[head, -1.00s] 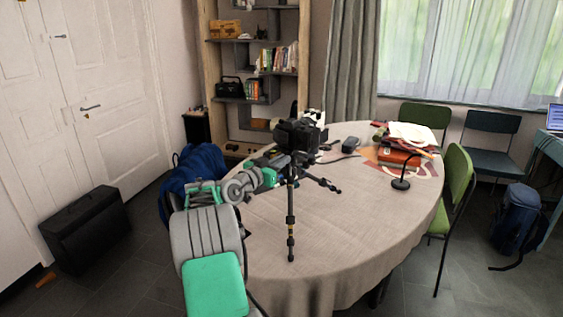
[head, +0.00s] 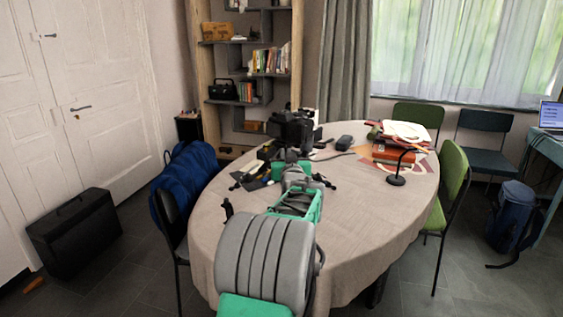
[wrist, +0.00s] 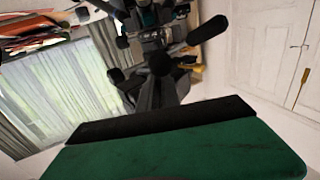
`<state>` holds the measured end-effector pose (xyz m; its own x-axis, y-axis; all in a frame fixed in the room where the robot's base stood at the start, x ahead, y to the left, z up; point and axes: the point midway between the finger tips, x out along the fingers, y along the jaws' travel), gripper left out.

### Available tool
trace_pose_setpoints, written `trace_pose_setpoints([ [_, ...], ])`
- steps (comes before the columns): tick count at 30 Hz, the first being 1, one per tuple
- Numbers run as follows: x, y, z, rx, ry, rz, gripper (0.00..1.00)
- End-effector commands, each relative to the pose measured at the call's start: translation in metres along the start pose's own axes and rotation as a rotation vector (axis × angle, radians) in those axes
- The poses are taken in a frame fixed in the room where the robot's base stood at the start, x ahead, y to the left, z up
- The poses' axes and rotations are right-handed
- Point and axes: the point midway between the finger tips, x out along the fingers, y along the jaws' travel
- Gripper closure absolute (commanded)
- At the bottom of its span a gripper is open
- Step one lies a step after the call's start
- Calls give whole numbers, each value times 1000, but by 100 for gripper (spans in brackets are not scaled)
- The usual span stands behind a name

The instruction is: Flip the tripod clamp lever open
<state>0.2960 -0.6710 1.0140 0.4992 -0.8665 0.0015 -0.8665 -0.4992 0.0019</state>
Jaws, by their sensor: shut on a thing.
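The black tripod stands on the round table (head: 225,205) with a dark camera (head: 291,127) on top. Its right leg (head: 324,181) shows beside my arm; my arm hides most of its front. My gripper (head: 291,158) is at the tripod just below the camera, shut on a part of it. In the wrist view, the dark pad of my gripper (wrist: 160,118) spans the lower picture against the tripod's dark joints (wrist: 160,88). A dark handle-like part (wrist: 208,29) sticks out to the upper right. The clamp lever itself cannot be made out.
A green chair (head: 452,185) is at the right edge, a blue bag (head: 185,185) at the left. The table's right front is clear.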

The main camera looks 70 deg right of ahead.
Motion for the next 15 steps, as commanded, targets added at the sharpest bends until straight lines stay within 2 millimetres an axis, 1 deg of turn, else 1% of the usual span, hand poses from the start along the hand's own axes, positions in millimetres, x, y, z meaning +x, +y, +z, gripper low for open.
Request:
trace_pose_setpoints([
  [1,0,10,7,-1,1,-31,100],
  [9,4,21,3,-1,-1,-292,100],
  [15,7,25,-2,2,-3,-442,100],
])
